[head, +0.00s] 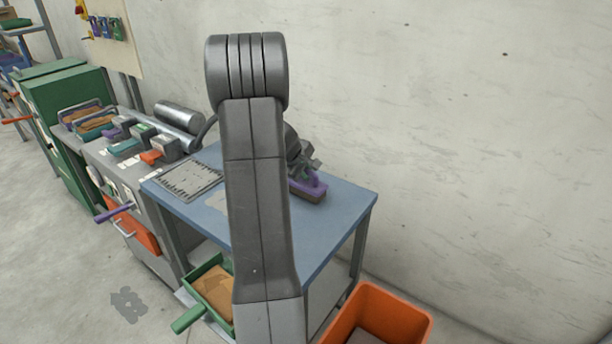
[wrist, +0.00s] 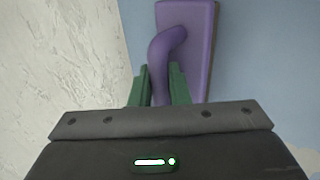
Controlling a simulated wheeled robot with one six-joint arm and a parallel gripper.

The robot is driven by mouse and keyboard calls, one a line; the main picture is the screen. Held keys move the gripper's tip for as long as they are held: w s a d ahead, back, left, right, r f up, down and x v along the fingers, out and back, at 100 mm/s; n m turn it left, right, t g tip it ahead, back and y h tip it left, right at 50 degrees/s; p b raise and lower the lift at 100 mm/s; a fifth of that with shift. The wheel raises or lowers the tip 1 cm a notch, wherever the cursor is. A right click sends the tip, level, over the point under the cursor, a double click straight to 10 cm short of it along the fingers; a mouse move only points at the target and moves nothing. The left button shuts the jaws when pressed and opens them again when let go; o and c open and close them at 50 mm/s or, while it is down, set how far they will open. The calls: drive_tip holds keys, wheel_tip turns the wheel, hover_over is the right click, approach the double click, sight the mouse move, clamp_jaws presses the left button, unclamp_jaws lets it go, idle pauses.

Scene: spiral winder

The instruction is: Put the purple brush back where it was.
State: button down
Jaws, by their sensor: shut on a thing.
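The purple brush (head: 309,188) is at the right part of the blue table (head: 335,205), near its back edge. It has a purple back with a curved handle and a brown lower part. My gripper (head: 300,165) is at the brush, partly hidden behind my own arm in the head view. In the wrist view the green fingers of my gripper (wrist: 159,86) are shut on the curved handle of the brush (wrist: 190,45). Blue tabletop shows beneath and beside it. I cannot tell whether the bristles touch the table.
Grey machinery with several coloured blocks (head: 145,140) stands to the left. An orange bin (head: 385,312) and a green tray (head: 212,285) are low in front. The wall (head: 480,130) is close behind.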

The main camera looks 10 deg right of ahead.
drive_tip(key=shift+f, duration=0.45)
drive_tip(key=shift+f, duration=0.15)
drive_tip(key=c, duration=1.4)
unclamp_jaws()
drive_tip(key=shift+r, duration=0.25)
drive_tip(key=v, duration=1.2)
drive_tip(key=shift+f, duration=0.1)
